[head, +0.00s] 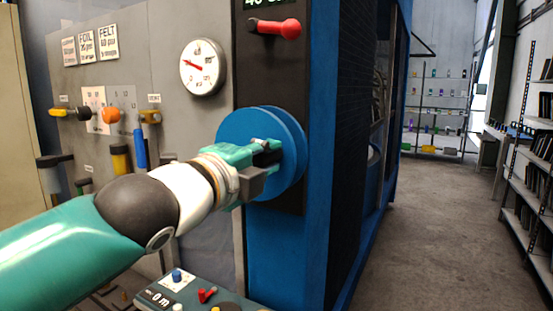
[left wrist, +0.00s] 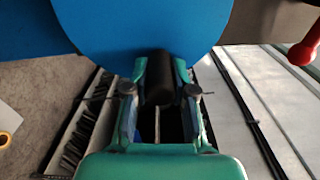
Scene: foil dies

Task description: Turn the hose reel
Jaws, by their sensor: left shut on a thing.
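The hose reel (head: 290,135) is a round blue disc mounted on the dark front post of a blue machine frame. It also fills the top of the left wrist view (left wrist: 140,25). A short black handle (left wrist: 159,75) stands out from its face. My left gripper (head: 268,152) is at the reel's face, and its teal fingers (left wrist: 160,80) are on both sides of the black handle, shut on it. In the head view the gripper hides part of the reel and most of the handle. My right gripper is in neither view.
A red-knobbed lever (head: 283,28) sits on the post above the reel. A round gauge (head: 203,68) and knobs are on the grey panel to the left. A small control box (head: 185,293) is below. The floor (head: 430,240) at the right is clear, beside shelves (head: 525,190).

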